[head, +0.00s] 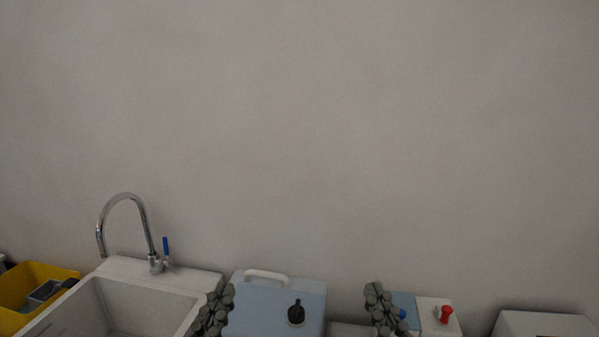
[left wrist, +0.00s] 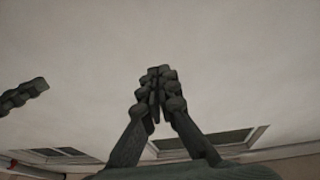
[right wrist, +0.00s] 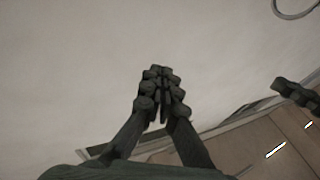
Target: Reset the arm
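My left gripper (head: 214,307) shows at the bottom of the head view, in front of the left edge of a blue-topped box. In the left wrist view its fingers (left wrist: 157,78) meet at the tips with nothing between them. My right gripper (head: 379,302) shows at the bottom of the head view, to the right of that box. In the right wrist view its fingers (right wrist: 161,75) are also together and empty. Both grippers point upward in the head view. The arms below them are out of frame.
A white sink (head: 119,303) with a chrome faucet (head: 145,222) stands at left, beside a yellow bin (head: 37,281). The blue-topped box (head: 262,306) has a white handle and a black knob. A white device with a red knob (head: 446,314) is at right. The wall above is bare.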

